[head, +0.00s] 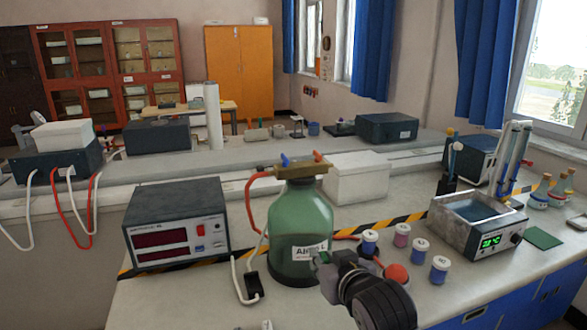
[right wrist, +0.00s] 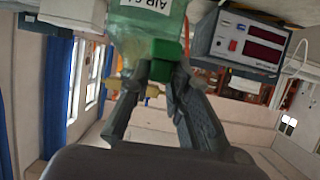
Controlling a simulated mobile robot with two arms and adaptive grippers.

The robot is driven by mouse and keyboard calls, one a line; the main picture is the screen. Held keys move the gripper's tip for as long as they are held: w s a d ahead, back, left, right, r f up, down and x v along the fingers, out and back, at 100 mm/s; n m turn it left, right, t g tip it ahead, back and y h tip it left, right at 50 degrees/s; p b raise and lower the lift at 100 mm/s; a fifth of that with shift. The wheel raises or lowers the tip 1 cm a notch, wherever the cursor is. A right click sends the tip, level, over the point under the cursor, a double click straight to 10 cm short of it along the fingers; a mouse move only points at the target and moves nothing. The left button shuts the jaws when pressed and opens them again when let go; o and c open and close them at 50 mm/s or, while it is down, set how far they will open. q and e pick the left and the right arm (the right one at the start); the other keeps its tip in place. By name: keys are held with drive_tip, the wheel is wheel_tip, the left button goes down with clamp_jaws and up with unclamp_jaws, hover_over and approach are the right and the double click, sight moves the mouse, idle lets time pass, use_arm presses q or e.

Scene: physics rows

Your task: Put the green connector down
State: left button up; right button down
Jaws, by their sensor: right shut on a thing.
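The green connector (right wrist: 167,52) is a small green block between the fingertips of my right gripper (right wrist: 160,72) in the right wrist view. The gripper is shut on it. In the head view my right gripper (head: 324,264) is in front of the lower right of a large green bottle (head: 303,217) with a white label; the connector is mostly hidden there by the gripper. I cannot tell whether the connector touches the bottle or the bench. My left gripper is not in view.
A meter box (head: 178,222) with red displays stands left of the bottle. Several small lidded jars (head: 402,236) and a red ball (head: 397,272) are close right of my gripper. A water bath (head: 466,235) and a flat green pad (head: 543,238) lie farther right. A black plug (head: 253,285) lies front left.

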drive_tip(key=s+d+r+m+h, duration=0.1)
drive_tip(key=s+d+r, duration=0.1)
drive_tip(key=d, duration=0.4)
drive_tip(key=s+d+r+m+h, duration=0.2)
drive_tip(key=s+d, duration=0.3)
drive_tip(key=d, duration=0.2)
drive_tip(key=shift+s+r+t, duration=0.25)
drive_tip(key=shift+r+t, duration=0.05)
drive_tip(key=shift+r, duration=0.1)
